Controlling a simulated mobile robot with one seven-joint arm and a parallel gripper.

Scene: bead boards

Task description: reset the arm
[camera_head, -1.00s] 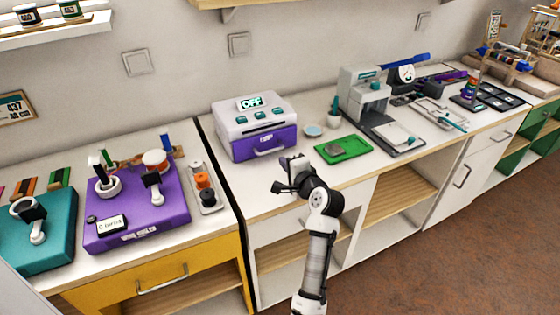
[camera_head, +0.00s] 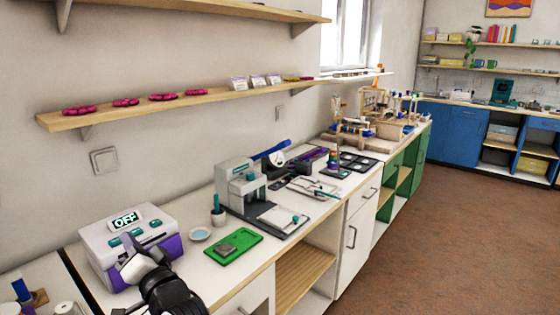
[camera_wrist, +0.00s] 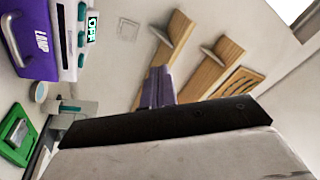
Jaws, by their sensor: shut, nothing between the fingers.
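My gripper (camera_wrist: 157,88) is shut and empty in the wrist view, its two fingers together in front of the wall. In the head view my arm's end (camera_head: 140,266) shows at the lower left, overlapping the front of the white and purple box (camera_head: 160,222) with an "OFF" display. Its fingertips are hard to make out there.
A green board (camera_head: 246,240) with a grey block (camera_head: 227,248) lies right of the box, by a small blue dish (camera_head: 200,234). A grey press (camera_head: 238,188) stands beyond. A wall shelf (camera_head: 200,98) runs above the counter. Brown floor (camera_head: 420,230) is open at right.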

